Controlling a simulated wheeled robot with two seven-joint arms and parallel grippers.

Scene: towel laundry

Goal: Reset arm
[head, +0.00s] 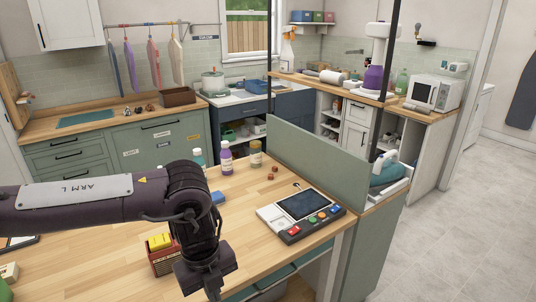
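My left arm, marked "ARM L", reaches in from the left over the wooden table (130,265). Its wrist bends down, and my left gripper (207,280) hangs near the front edge of the table at the bottom of the picture. I see it from above, so its fingertips and opening are hidden. Nothing shows in it. My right gripper is not in view. Several towels (153,62) hang from a rail on the back wall.
A red box with yellow contents (163,260) stands just left of my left gripper. A console with a screen (300,212) lies to the right. Bottles (226,158) stand at the table's far edge, beside a green divider panel (318,152). Open floor (465,215) is on the right.

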